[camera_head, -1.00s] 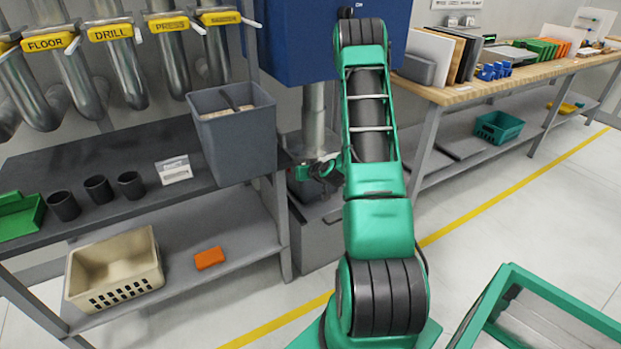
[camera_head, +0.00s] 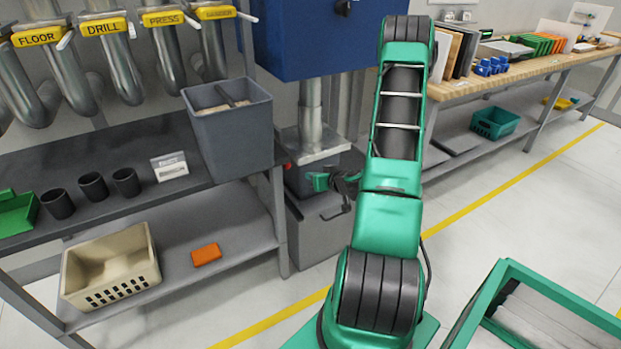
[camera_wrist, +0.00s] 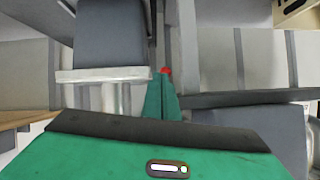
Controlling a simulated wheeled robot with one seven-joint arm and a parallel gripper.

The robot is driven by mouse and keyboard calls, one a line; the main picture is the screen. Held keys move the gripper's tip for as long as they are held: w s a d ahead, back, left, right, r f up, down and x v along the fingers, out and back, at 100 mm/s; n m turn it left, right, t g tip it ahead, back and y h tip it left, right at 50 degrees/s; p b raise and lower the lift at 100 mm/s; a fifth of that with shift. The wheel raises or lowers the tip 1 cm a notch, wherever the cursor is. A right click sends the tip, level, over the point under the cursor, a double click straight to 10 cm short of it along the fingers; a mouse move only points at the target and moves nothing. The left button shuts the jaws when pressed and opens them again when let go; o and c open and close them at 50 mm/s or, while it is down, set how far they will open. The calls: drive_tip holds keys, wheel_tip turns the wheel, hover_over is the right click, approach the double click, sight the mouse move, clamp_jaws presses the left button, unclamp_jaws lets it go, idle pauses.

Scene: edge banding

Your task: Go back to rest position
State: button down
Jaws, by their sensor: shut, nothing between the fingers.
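My green arm stands in the middle of the head view, its upper part leaning to the right. My gripper (camera_head: 322,182) is partly hidden beside the arm, in front of the grey machine base under the blue machine box (camera_head: 325,35). In the wrist view my gripper (camera_wrist: 162,85) shows as narrow green fingers that are together and hold nothing. A red knob (camera_wrist: 165,71) appears just beyond their tips; whether they touch it I cannot tell.
On the left, a dark bench (camera_head: 135,155) bears a grey bin (camera_head: 230,135) and several dark cups. A beige basket (camera_head: 110,270) and orange block (camera_head: 206,254) lie on its shelf. A wooden workbench (camera_head: 450,92) is at right. A green-framed cart (camera_head: 545,280) stands front right; floor between is clear.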

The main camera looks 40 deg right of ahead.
drive_tip(key=shift+a, duration=0.1)
idle(0.4)
drive_tip(key=s+a+r+n+g+y, duration=0.2)
drive_tip(key=a+r+g, duration=0.15)
drive_tip(key=a, duration=0.35)
drive_tip(key=s+a+r+n+g+y, duration=0.25)
drive_tip(key=a+r, duration=0.25)
drive_tip(key=a, duration=0.3)
drive_tip(key=s+a+r+m+g, duration=0.1)
drive_tip(key=s+r, duration=0.3)
drive_tip(key=s, duration=0.4)
drive_tip(key=s+a+r+m+g+h, duration=0.1)
drive_tip(key=s+a+r+m+g, duration=0.1)
drive_tip(key=s+r, duration=0.3)
drive_tip(key=s+a+r+m+g, duration=0.1)
drive_tip(key=s+r+m+g, duration=0.2)
drive_tip(key=s, duration=0.8)
drive_tip(key=shift+s+a+r+h, duration=0.15)
drive_tip(key=shift+a+r+h, duration=0.2)
drive_tip(key=shift+r, duration=0.5)
drive_tip(key=shift+s, duration=0.1)
